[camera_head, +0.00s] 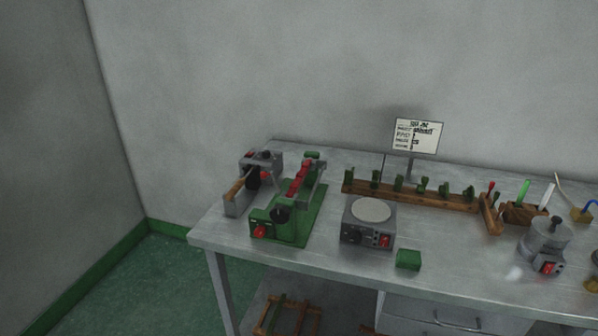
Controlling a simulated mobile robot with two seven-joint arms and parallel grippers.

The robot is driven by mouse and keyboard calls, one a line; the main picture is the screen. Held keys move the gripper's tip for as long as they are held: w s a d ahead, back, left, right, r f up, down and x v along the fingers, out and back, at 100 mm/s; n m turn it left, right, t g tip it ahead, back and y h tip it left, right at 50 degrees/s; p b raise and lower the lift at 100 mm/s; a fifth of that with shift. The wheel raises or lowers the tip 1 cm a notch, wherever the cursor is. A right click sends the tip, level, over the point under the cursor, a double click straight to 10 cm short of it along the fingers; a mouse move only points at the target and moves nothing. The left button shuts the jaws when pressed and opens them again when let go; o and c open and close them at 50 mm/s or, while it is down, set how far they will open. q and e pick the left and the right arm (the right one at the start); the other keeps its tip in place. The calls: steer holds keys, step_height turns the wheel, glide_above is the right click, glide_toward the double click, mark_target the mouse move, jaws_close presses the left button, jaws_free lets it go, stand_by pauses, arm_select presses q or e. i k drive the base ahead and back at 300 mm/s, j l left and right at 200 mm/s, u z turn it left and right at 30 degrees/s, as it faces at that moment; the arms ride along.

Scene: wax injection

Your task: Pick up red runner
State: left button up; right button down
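A thin red stick (491,188) also stands upright in a small wooden holder (491,218) at the right, so I cannot tell for sure which is the runner. Neither of my grippers is in view, and nothing touches either red thing.
The grey metal bench (305,259) stands against the wall. A grey device (262,163) is left of the green machine. A hotplate (368,226), green block (408,259), wooden rack (420,198) and metal pot (545,244) stand rightward. The front left bench top is clear.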

mark_target(294, 187)
steer(key=i+j+z, duration=0.1)
steer(key=j, duration=0.25)
steer(key=i+j+z, duration=0.25)
steer(key=j, duration=0.45)
steer(key=i+j+z, duration=0.25)
steer(key=j, duration=0.5)
steer(key=i, duration=0.1)
